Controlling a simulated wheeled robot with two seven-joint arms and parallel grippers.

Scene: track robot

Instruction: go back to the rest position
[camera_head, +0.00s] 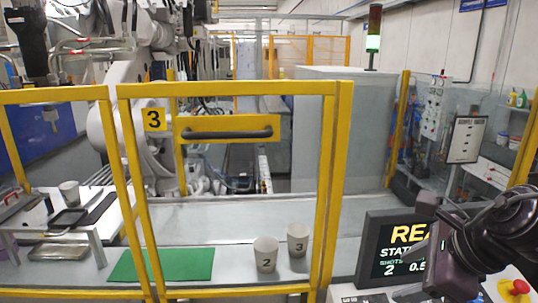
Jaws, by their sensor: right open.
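My right arm comes in from the right edge, and its dark gripper (428,232) is in front of the black status screen (384,262). The gripper is open and I see nothing held in it. It hides part of the screen's right side. My left gripper is not in view. Two pale cups stand on the bench behind the yellow frame: cup 2 (265,254) and cup 3 (298,240), close together and upright.
A yellow-framed door (331,180) marked 3 stands in front of the bench. A green mat (165,264) lies left of the cups. A side table at the left holds trays and another cup (69,193). A red button (517,287) is at the lower right.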

